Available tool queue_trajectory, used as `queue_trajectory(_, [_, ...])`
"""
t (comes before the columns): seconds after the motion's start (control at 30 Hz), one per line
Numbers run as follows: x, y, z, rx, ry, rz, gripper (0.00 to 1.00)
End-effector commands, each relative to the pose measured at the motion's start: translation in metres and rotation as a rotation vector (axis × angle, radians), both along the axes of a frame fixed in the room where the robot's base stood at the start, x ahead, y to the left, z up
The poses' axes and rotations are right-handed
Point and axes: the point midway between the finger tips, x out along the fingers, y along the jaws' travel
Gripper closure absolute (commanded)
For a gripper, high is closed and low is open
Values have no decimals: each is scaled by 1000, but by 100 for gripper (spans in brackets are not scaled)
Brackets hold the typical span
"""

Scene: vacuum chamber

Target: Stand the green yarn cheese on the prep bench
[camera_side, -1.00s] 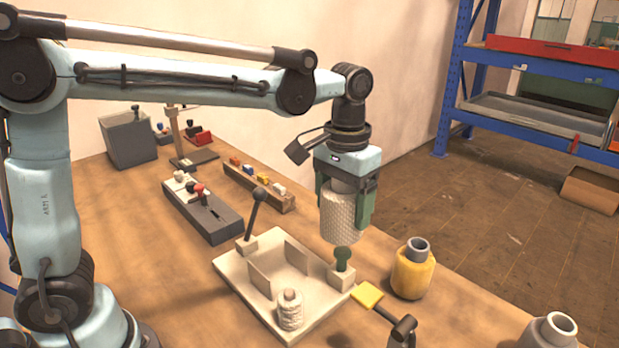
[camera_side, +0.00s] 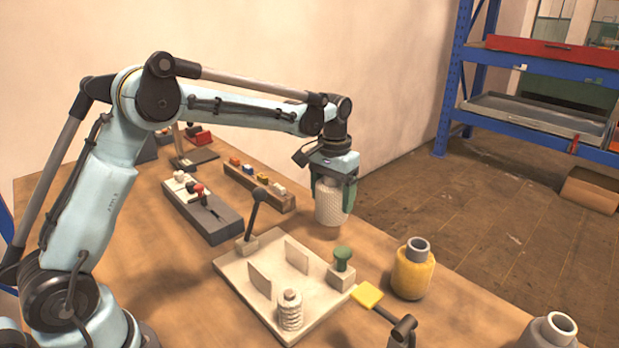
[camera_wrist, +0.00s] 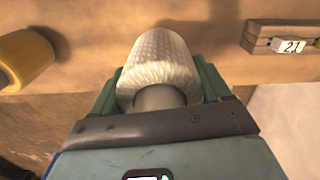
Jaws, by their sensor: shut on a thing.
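My gripper (camera_side: 333,192) is shut on a cream-white yarn cheese (camera_side: 331,207) with a cross-wound surface; it looks pale, not green. The cheese hangs upright, low over the wooden bench (camera_side: 385,240) near its far edge, behind the pale fixture plate. I cannot tell whether its base touches the bench. In the wrist view, the cheese (camera_wrist: 160,60) sits between the green fingers, with its grey core end towards me. A yellow cheese (camera_side: 413,272) stands on the bench to the right; it also shows in the wrist view (camera_wrist: 22,58).
The fixture plate (camera_side: 235,266) carries a black lever, a green knob (camera_side: 342,254) and a coil spring (camera_side: 290,310). A yellow paddle (camera_side: 367,296) lies beside it. A wooden rack of small blocks (camera_side: 262,188) stands left of my gripper. Another cheese (camera_side: 550,332) is at lower right.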

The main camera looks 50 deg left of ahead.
Motion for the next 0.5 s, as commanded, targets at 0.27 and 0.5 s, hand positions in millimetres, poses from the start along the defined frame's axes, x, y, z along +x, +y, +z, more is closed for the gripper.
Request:
queue_trajectory(0.27, [5,9,-20,0,0,-1,64])
queue_trajectory(0.5, [4,9,-46,0,0,0,64])
